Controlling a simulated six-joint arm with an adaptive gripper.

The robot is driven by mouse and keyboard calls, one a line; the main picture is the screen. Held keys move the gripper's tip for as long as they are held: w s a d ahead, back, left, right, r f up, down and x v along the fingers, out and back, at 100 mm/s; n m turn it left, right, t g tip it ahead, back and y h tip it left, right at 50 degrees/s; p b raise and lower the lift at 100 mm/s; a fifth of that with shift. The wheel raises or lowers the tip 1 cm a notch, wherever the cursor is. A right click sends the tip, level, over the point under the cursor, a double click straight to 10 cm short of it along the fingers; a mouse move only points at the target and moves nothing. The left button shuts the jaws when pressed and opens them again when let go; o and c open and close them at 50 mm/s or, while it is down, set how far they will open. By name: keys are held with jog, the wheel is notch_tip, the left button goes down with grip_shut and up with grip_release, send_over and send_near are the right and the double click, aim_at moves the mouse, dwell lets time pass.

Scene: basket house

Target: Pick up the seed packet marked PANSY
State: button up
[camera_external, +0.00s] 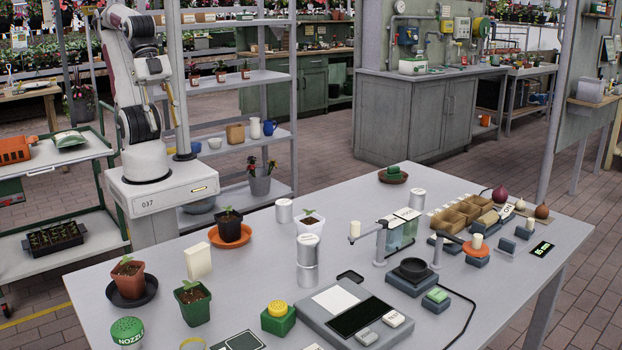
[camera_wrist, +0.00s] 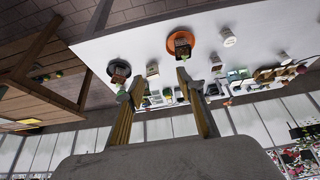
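No lettering reading PANSY can be made out in either view. A cream upright packet or block (camera_external: 198,260), with no readable mark from here, stands on the grey table (camera_external: 262,262) between two potted seedlings. It seems to show small in the wrist view (camera_wrist: 152,70). In the external view my arm is folded upright at upper left.
Potted seedlings stand on a dark saucer (camera_external: 132,284), in a green pot (camera_external: 192,303) and on an orange saucer (camera_external: 230,233). Metal canisters (camera_external: 308,258), a scale (camera_external: 345,310) and a lamp-like stand (camera_external: 380,243) crowd the table's middle.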

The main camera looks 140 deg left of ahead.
jog(key=shift+w+a, duration=0.1)
jog(key=w+a+r+m+t, duration=0.2)
jog(key=w+a, duration=0.1)
jog(key=w, duration=0.8)
jog(key=w+a+r+m+t+y, duration=0.15)
jog(key=w+a, duration=0.25)
jog(key=w, duration=0.7)
jog(key=w+a+r+m+t, duration=0.1)
jog(key=w+a+m+t, duration=0.2)
jog(key=w, duration=0.8)
jog(key=w+d+f+m+g+h, duration=0.1)
jog(key=w+d+f+m+h, duration=0.25)
jog(key=f, duration=0.25)
jog(key=w+d+f+m+g+h, duration=0.1)
jog(key=w+d+f+m+h, duration=0.1)
jog(key=w+f+h, duration=0.3)
jog(key=s+d+f+m+g+h, duration=0.1)
jog(key=s+f+m+g+h, duration=0.1)
jog(key=s+f, duration=0.5)
jog(key=s+d+f+m+g+h, duration=0.1)
jog(key=s+d+f+g+h, duration=0.1)
jog(key=s+f+g+h, duration=0.2)
jog(key=s+f+g, duration=0.1)
jog(key=s+f, duration=0.2)
jog(key=shift+s+d+f+m, duration=0.25)
jog(key=shift+s+f+m, duration=0.1)
jog(key=shift+s+m, duration=0.05)
